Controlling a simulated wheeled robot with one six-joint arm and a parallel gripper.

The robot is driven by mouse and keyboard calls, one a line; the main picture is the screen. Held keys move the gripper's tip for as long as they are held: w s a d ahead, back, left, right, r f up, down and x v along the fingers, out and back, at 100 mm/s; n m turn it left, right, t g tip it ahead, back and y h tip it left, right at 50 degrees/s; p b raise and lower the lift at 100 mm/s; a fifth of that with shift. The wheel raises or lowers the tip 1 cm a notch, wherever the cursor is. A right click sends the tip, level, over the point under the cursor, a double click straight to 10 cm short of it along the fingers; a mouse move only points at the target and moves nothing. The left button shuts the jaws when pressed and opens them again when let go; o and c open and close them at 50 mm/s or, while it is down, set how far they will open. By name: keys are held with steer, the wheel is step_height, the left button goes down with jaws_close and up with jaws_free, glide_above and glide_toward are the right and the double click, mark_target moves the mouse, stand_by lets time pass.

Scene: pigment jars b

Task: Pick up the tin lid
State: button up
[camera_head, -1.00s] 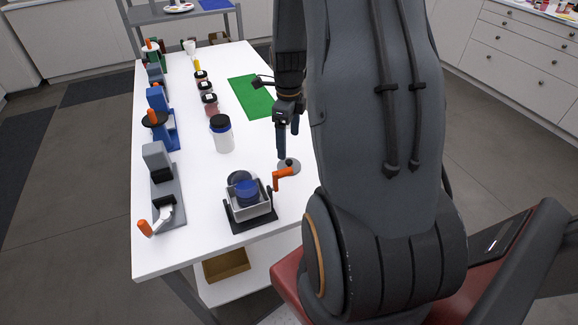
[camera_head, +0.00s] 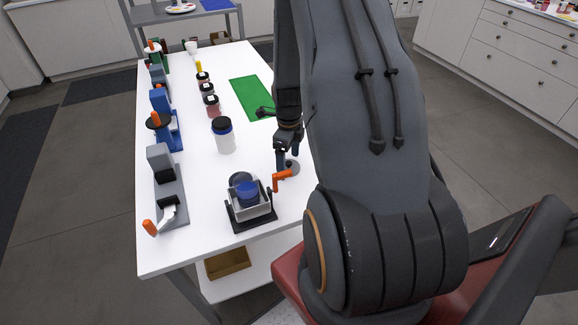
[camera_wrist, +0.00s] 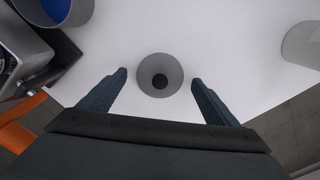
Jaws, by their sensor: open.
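The tin lid is a round grey disc with a dark knob in its middle. It lies on the white table (camera_head: 220,185) near the right edge, and in the wrist view the lid (camera_wrist: 160,62) sits between my two fingertips. My gripper (camera_head: 287,163) is open, with one blue-grey finger on each side of the lid in the wrist view. The fingers do not appear to touch it. In the head view my gripper partly hides the lid. I cannot tell the exact height of the fingertips above the table.
A grey box device with an orange crank (camera_head: 283,179) and a blue-topped round piece (camera_head: 246,190) stands close left of the lid. A green mat (camera_head: 247,97) lies beyond. Blue and grey devices line the left edge.

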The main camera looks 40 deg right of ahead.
mark_target(288, 163)
steer(key=c, duration=1.2)
steer(key=shift+o, duration=0.2)
steer(key=shift+r, duration=0.1)
step_height(288, 163, up, 8)
steer(key=shift+r+b, duration=0.1)
steer(key=shift+b, duration=1.1)
steer(key=w+a, duration=0.1)
steer(key=a, duration=1.6)
steer(key=shift+a+r, duration=0.15)
steer(key=shift+r, duration=0.3)
